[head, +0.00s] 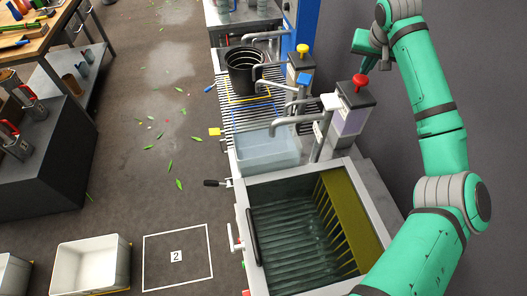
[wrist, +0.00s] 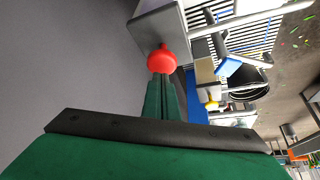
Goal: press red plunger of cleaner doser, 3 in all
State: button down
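The red plunger (head: 360,82) sits on the dark top of the cleaner doser (head: 350,112), a grey box with a purple label beside the sink. The red plunger also shows in the wrist view (wrist: 161,59), just beyond the fingertips. My gripper (head: 361,45) is above the plunger in the head view, with a visible gap between them. In the wrist view my green fingers (wrist: 162,80) are together with nothing between them, and their tips overlap the plunger's lower edge in the picture. Contact does not show.
A similar doser with a yellow plunger (head: 303,49) stands behind. A black bucket (head: 243,72) stands on the grate, a clear basin (head: 266,150) in front. A grey wall is on the right.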

aim_at(362, 78)
dwell(0.5)
jog(key=shift+f, duration=1.9)
jog(key=shift+r, duration=3.45)
